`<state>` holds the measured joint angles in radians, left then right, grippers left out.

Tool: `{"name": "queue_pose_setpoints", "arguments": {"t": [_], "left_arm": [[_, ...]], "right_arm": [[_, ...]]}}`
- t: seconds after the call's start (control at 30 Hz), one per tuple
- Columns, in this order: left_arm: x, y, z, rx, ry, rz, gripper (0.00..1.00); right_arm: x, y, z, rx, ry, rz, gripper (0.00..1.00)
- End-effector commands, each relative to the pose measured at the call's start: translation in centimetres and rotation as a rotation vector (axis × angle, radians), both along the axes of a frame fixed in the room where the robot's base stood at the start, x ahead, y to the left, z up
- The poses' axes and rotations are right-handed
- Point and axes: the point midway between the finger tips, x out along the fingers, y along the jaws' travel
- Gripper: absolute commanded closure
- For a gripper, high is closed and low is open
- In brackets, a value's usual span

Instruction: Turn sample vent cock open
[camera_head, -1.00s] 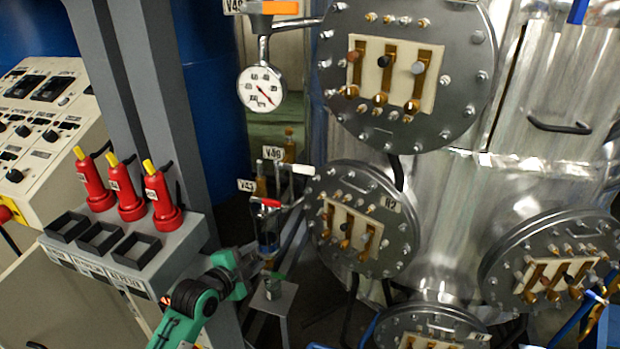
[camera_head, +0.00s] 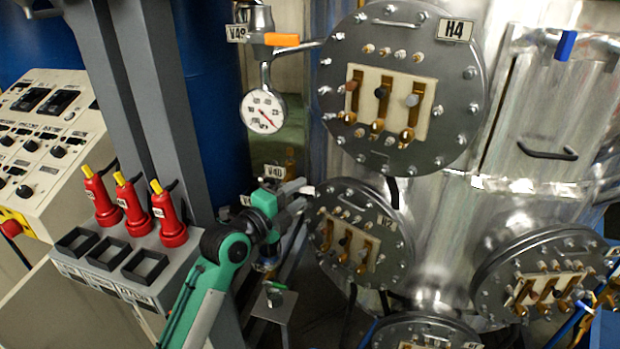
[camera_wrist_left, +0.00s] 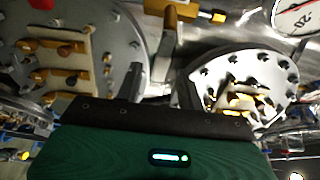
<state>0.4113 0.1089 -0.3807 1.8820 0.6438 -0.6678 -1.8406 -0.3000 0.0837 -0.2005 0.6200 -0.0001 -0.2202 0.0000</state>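Small valves labelled V40 (camera_head: 274,171) and V43 stand on thin piping left of the steel vessel; I cannot tell which is the sample vent cock. A white handle tip (camera_head: 307,190) shows beside my left gripper (camera_head: 291,198). The green wrist and gripper cover most of the V43 valve and its red handle. In the left wrist view, the two dark fingers (camera_wrist_left: 161,86) stand apart, with a gap between them. Metal and brass fittings (camera_wrist_left: 171,30) show beyond them.
A round gauge (camera_head: 263,111) hangs above, near an orange-handled valve (camera_head: 282,39). Round bolted flanges (camera_head: 365,232) stand close to the right. A small green-handled valve (camera_head: 275,286) sits below on a stand.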

Motion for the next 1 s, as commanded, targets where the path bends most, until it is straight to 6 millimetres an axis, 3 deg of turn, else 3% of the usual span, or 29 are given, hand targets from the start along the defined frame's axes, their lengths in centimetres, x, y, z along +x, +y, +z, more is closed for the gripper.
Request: {"name": "queue_pose_setpoints", "arguments": {"t": [0.3,0.7,0.77,0.9,1.0], "left_arm": [[3.2,-2.7,0.2,-0.001,0.001,0.0,0.62],[3.8,-3.1,0.0,0.0,0.0,0.001,0.62],[3.8,-3.1,0.0,0.0,0.0,0.001,0.7],[3.8,-3.1,0.0,0.001,0.001,0.001,0.97],[3.8,-3.1,-0.1,0.001,0.001,0.001,1.0]], "right_arm": [[0.0,0.1,1.9,0.001,0.0,-0.001,0.64],[0.0,0.6,2.0,0.007,0.001,-0.003,0.64],[0.0,0.6,2.0,0.007,0.001,-0.003,0.64],[0.0,0.6,2.0,0.006,0.0,-0.003,0.64],[0.0,0.6,2.0,0.006,0.0,-0.003,0.64]]}}
